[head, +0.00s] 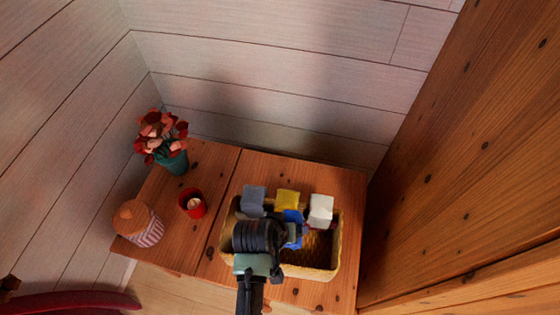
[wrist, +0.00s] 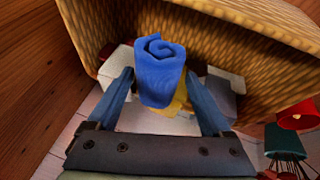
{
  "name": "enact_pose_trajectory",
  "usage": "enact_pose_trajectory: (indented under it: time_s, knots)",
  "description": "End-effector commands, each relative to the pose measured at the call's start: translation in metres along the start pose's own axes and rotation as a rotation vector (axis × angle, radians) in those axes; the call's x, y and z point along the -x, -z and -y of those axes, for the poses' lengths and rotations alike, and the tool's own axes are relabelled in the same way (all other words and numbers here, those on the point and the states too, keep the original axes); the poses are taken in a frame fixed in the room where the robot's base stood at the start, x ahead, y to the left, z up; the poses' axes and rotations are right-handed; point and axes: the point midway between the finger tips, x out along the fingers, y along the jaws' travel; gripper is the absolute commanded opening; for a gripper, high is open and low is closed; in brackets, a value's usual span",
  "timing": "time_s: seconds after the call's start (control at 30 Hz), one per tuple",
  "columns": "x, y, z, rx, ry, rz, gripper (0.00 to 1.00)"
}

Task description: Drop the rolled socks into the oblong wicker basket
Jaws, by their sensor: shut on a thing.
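The rolled socks (wrist: 160,72) are a blue roll with a spiral end, held between the two fingers of my gripper (wrist: 160,92) in the wrist view. In the head view, a bit of blue (head: 293,228) shows beside my gripper, which partly hides it. The oblong wicker basket (head: 338,245) stands on a wooden top below my gripper. The roll appears over the left-middle part of its opening; its exact height above the basket is hard to tell. The basket's woven wall (wrist: 235,45) fills the top of the wrist view.
Grey (head: 253,198), yellow (head: 287,200) and white (head: 320,210) cloth-like pieces sit along the basket's back side. Left of it stand a red candle cup (head: 191,204), a potted plant (head: 172,160) and a striped jar (head: 140,223). A wooden panel (head: 470,150) rises at right.

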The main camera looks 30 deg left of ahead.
Motion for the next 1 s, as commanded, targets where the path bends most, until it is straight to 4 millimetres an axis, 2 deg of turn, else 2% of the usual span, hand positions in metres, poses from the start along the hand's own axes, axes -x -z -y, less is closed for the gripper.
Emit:
enact_pose_trajectory:
  time_s: [0.03, 0.1, 0.33, 0.47, 0.57, 0.83, 1.0]
  knots:
    - [0.000, 0.000, 0.000, 0.000, 0.000, -0.001, 0.87]
    - [0.000, 0.000, 0.000, 0.000, 0.000, -0.001, 1.00]
    - [0.001, 0.000, 0.000, 0.000, 0.000, 0.000, 1.00]
    - [0.009, 0.001, 0.000, 0.001, 0.000, -0.001, 1.00]
    - [0.025, 0.001, 0.000, 0.001, 0.001, -0.001, 1.00]
    - [0.086, 0.002, -0.001, 0.000, 0.000, -0.003, 1.00]
    - [0.115, 0.001, -0.001, -0.001, 0.001, -0.002, 1.00]
